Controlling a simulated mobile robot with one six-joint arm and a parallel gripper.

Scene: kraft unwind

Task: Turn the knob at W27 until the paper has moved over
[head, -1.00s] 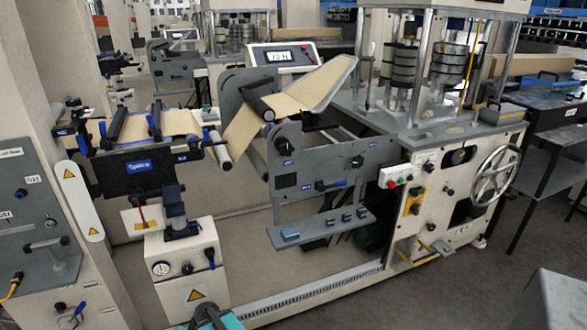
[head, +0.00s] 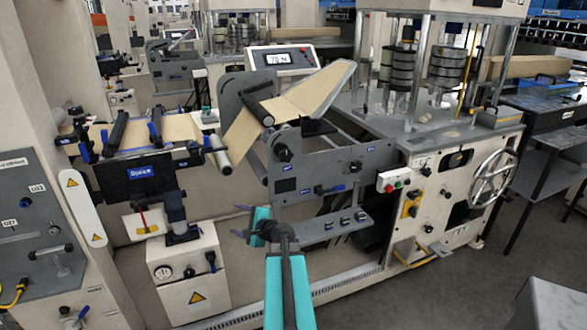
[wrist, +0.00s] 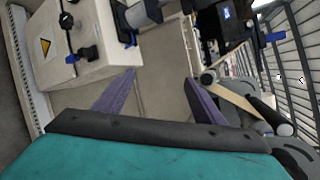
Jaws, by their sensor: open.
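The brown paper (head: 318,88) runs over rollers on the grey unwind frame, and more of it lies on the splice table (head: 178,130) at left. The frame's side plate carries a black knob (head: 283,152) and another black knob (head: 355,166) to its right. I cannot read a W27 label on any of them. My gripper (head: 240,220) has purple fingers, spread apart and empty, in front of the machine, below and left of these knobs. In the wrist view the open fingers (wrist: 160,76) show bare floor between them, and a paper strip (wrist: 236,100) shows at right.
A pale box (head: 190,270) with a gauge and dark knobs stands left of my gripper. A grey shelf (head: 330,226) juts out at right. A handwheel (head: 494,178) is on the far right cabinet. A display (head: 281,58) sits above the frame.

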